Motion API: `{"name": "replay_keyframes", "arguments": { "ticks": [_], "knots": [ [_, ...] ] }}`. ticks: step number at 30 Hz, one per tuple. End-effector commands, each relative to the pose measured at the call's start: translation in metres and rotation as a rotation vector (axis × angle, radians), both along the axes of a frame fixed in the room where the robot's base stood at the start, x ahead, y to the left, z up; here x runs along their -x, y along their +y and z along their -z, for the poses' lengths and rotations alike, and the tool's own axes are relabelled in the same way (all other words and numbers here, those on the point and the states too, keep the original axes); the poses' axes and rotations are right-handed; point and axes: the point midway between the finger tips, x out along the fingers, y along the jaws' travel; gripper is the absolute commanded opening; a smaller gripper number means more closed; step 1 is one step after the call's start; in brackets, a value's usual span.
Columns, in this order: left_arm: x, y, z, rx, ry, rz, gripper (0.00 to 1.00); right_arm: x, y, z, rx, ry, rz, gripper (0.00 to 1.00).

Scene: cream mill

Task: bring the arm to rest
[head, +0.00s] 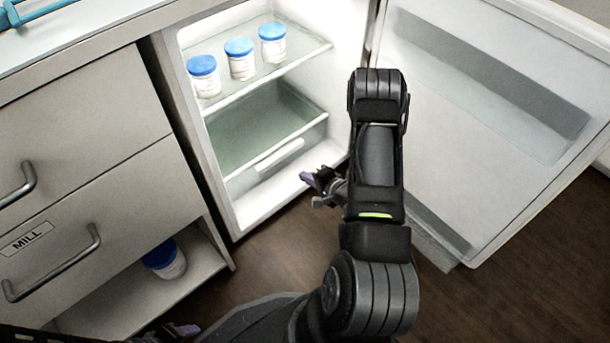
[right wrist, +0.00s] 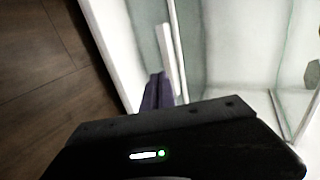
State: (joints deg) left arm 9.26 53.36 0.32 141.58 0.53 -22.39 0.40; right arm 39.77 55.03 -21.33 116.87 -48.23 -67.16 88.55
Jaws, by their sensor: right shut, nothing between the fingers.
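My right arm (head: 378,150) reaches forward in the head view, between the fridge interior and its open door. My right gripper (head: 308,178) points left, in front of the lower part of the fridge, apart from the drawer. It is shut and empty; its purple fingers also show close together in the right wrist view (right wrist: 155,92). A purple fingertip of my left gripper (head: 186,330) shows at the bottom left edge of the head view. The rest of it is too dark or cut off to tell its opening.
The fridge door (head: 490,110) stands open at right. Three blue-lidded jars (head: 241,62) stand on the fridge's glass shelf (head: 300,58), above a clear drawer (head: 270,125). Another blue-lidded jar (head: 166,262) sits in the low cabinet opening. Drawers labelled MILL (head: 27,240) have protruding handles.

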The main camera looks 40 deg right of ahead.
Motion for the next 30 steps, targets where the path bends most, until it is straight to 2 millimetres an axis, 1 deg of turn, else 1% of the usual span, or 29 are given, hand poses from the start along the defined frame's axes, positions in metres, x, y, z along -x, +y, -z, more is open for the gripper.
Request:
{"name": "replay_keyframes", "arguments": {
  "ticks": [11, 15, 17, 19, 20, 22, 23, 25, 26, 27, 30],
  "knots": [
    [0.0, 0.0, 0.0, 0.0, 0.0, 0.0, 0.57, 0.0, 0.0, 0.0, 0.003, 0.0, -0.002, 0.0],
    [0.0, 0.0, 0.0, 0.0, 0.0, 0.0, 0.57, 0.001, 0.0, 0.003, 0.068, 0.016, -0.04, 0.0],
    [0.0, 0.0, 0.0, 0.0, 0.0, 0.0, 0.57, 0.005, -0.003, 0.009, 0.133, 0.045, -0.066, 0.0],
    [0.0, 0.0, 0.0, 0.0, -0.001, 0.0, 0.57, 0.016, -0.006, 0.021, 0.228, 0.113, -0.101, 0.0],
    [0.0, 0.0, 0.0, 0.0, -0.001, 0.0, 0.57, 0.023, -0.005, 0.028, 0.27, 0.151, -0.118, 0.0],
    [0.0, 0.0, 0.0, 0.0, 0.0, 0.0, 0.57, 0.04, 0.003, 0.046, 0.365, 0.259, -0.179, 0.0],
    [0.0, 0.0, 0.0, 0.0, 0.0, 0.0, 0.57, 0.046, 0.014, 0.053, 0.4, 0.308, -0.222, 0.0],
    [0.0, 0.0, 0.0, 0.0, 0.0, 0.0, 0.57, 0.061, 0.049, 0.068, 0.471, 0.427, -0.356, 0.0],
    [0.0, 0.0, 0.0, 0.0, 0.0, 0.0, 0.57, 0.066, 0.072, 0.073, 0.493, 0.472, -0.435, 0.0],
    [0.0, 0.0, 0.0, 0.0, 0.0, 0.0, 0.57, 0.076, 0.104, 0.076, 0.514, 0.525, -0.548, 0.0],
    [0.0, 0.0, 0.0, 0.0, 0.0, 0.0, 0.57, 0.098, 0.174, 0.075, 0.53, 0.596, -0.79, 0.0]
  ]
}}
